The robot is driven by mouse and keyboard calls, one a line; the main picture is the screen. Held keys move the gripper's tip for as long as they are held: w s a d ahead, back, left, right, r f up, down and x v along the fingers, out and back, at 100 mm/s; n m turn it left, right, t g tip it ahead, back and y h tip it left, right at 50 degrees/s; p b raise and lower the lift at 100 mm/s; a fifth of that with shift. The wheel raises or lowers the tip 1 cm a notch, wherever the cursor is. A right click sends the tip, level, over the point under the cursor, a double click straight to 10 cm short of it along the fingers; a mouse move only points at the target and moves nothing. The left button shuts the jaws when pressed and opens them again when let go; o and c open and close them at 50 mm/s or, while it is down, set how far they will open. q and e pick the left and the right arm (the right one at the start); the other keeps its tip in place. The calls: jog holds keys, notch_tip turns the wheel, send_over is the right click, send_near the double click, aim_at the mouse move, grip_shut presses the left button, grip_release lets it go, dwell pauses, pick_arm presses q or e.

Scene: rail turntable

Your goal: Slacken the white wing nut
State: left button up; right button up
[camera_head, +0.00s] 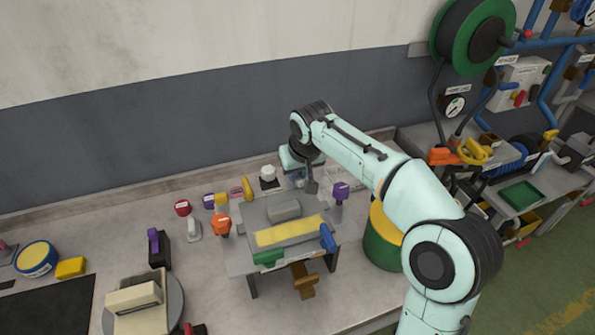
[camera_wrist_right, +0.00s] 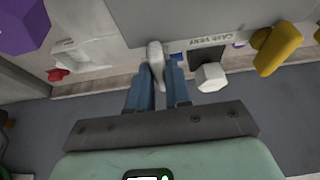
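The white wing nut (camera_wrist_right: 155,56) shows in the right wrist view as a slim white piece, slightly tilted, between my fingertips. My right gripper (camera_wrist_right: 159,76) has its two blue fingers close together on either side of it, with no clear gap, so it looks shut on the wing nut. In the head view my right gripper (camera_head: 298,177) is low behind the grey bench fixture (camera_head: 258,210), largely covered by my own wrist; the wing nut cannot be made out there. My left gripper is not in view.
A white knob on a dark block (camera_head: 268,172) stands just left of my right gripper; it also shows in the wrist view (camera_wrist_right: 210,77). A yellow handle (camera_head: 248,189) and a purple knob (camera_head: 341,190) flank the gripper. The wall is close behind.

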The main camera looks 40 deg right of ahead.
grip_shut()
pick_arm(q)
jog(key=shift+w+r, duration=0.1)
pick_arm(e)
jog(key=shift+n, duration=0.3)
jog(key=n+y+p, duration=0.1)
jog(key=n+y, duration=0.1)
jog(key=n, duration=0.2)
jog(key=shift+d, duration=0.15)
jog(key=n+y+p, duration=0.1)
jog(key=n, duration=0.2)
jog(key=n+g+y+p, duration=0.1)
jog(key=n, duration=0.2)
jog(key=shift+d+n, duration=0.1)
jog(key=shift+n, duration=0.2)
jog(key=n+y, duration=0.1)
jog(key=n, duration=0.1)
jog(key=shift+w+f+n+g+p, duration=0.1)
jog(key=shift+f+n+g+p, duration=0.05)
jog(key=shift+n+g+p, duration=0.2)
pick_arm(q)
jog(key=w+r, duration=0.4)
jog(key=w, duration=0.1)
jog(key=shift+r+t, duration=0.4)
pick_arm(e)
jog(key=shift+d+n+g+y, duration=0.1)
jog(key=shift+n+g+y, duration=0.4)
jog(key=shift+n, duration=1.25)
jog(key=shift+f, duration=0.1)
